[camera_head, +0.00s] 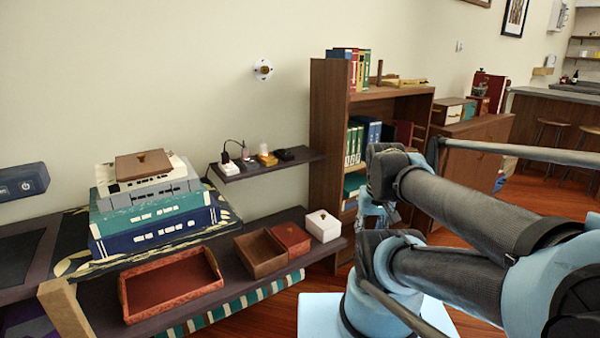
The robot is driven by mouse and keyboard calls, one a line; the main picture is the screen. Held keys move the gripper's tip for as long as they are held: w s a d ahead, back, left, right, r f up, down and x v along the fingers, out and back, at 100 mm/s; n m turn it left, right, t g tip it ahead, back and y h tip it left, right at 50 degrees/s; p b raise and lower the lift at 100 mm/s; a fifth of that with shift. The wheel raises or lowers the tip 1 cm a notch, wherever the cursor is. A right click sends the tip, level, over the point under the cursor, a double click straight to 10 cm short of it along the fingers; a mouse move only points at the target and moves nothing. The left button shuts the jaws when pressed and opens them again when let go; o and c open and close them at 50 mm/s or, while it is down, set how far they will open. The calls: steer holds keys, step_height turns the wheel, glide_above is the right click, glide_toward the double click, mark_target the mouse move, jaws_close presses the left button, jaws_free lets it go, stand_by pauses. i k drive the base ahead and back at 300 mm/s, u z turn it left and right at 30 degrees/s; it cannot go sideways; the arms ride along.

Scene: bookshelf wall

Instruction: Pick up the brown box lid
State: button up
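A flat brown lid (144,165) with a small dark knob or mark on top lies on a stack of books at the left. It rests on the pale top books, above a teal book and a blue book. An open brown box (262,253) stands on the low dark shelf in the middle, with no lid on it. My arm reaches in from the right and is apart from the lid. I cannot make out my gripper's fingers in this view.
A reddish-brown tray (170,285), a red box (291,238) and a white box (323,226) share the low shelf (222,244). A small wall shelf (250,168) holds little items above. A tall bookcase (330,150) stands behind my arm.

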mark_target(148, 163)
steer(key=k, duration=1.15)
steer(key=z, duration=0.3)
steer(key=i, duration=0.75)
steer(key=u, duration=1.15)
